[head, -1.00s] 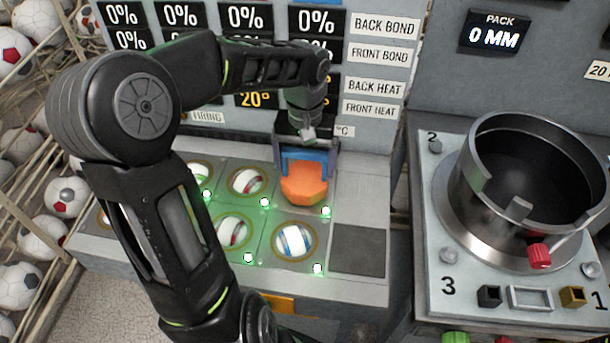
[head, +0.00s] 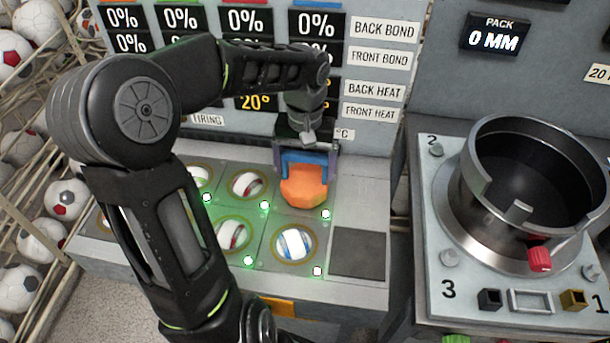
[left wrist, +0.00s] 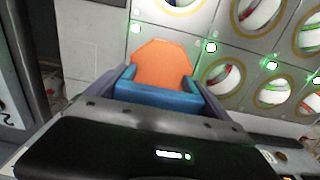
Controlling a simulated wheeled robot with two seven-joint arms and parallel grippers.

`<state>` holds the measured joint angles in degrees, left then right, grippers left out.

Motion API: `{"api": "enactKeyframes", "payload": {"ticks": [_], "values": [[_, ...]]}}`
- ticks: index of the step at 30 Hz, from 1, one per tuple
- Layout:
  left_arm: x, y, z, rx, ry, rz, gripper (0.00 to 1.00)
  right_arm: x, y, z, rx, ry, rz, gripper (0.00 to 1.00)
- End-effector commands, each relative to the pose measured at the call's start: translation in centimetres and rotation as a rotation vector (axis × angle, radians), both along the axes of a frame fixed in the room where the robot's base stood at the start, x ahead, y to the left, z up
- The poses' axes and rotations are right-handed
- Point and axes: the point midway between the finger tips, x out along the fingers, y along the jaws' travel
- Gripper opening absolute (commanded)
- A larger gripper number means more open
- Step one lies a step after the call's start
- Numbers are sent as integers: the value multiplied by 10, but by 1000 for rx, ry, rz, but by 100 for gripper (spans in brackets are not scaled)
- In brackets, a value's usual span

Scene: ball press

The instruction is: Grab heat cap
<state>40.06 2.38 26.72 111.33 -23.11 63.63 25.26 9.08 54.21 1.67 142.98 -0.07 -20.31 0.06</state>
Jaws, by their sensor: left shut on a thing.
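The heat cap is an orange, many-sided block (head: 305,193) with a blue handle (head: 306,158). It sits at the back right place of the grid of round sockets in the head view. My left gripper (head: 305,152) comes down from above and is shut on the blue handle. In the left wrist view the cap's orange part (left wrist: 162,64) and blue handle (left wrist: 158,95) show between the two fingers. The cap's underside is hidden, so I cannot tell whether it touches the panel. My right gripper is not in view.
Balls sit in the neighbouring sockets, one blue-striped ball (head: 294,244) just in front of the cap. A dark square plate (head: 357,253) lies to the right. A large metal drum (head: 535,190) stands on the right console. A rack of balls (head: 40,240) is at the left.

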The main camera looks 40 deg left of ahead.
Motion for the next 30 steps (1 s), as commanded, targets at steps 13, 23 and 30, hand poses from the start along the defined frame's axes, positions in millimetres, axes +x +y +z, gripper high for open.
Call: {"api": "enactKeyframes", "payload": {"ticks": [13, 23, 30], "values": [[2, 0, 40, 2, -7, 0, 18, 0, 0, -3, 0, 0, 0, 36], [1, 0, 93, 1, -4, 0, 18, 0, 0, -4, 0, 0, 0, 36], [0, 0, 101, 0, -2, 1, 18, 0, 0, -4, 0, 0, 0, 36]]}}
